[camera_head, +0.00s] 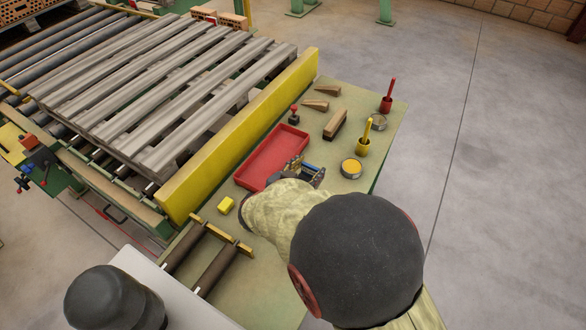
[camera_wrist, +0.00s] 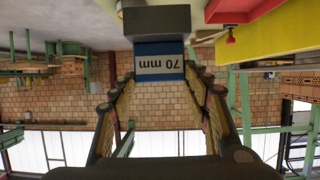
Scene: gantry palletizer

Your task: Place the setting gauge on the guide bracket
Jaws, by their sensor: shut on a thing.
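The setting gauge (camera_wrist: 160,64) is a blue block with a white label reading "70 mm", upside down in the wrist view. A dark grey block (camera_wrist: 158,20) shows at its far end; I cannot tell if it is part of the gauge. My gripper (camera_wrist: 160,78) is shut on the gauge. In the head view my gripper (camera_head: 303,168) is at the right side of the red tray, with a bit of blue showing, and my arm hides much around it. No part is clearly identifiable as the guide bracket; a long yellow guide board (camera_head: 250,132) runs beside the pallet.
On the green table are the red tray (camera_head: 253,180), a red-knobbed item (camera_head: 294,114), wooden pieces (camera_head: 335,124), a yellow cup with brush (camera_head: 363,147), a round tin (camera_head: 351,168) and a yellow block (camera_head: 226,205). A slatted pallet (camera_head: 170,85) lies left of the board.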

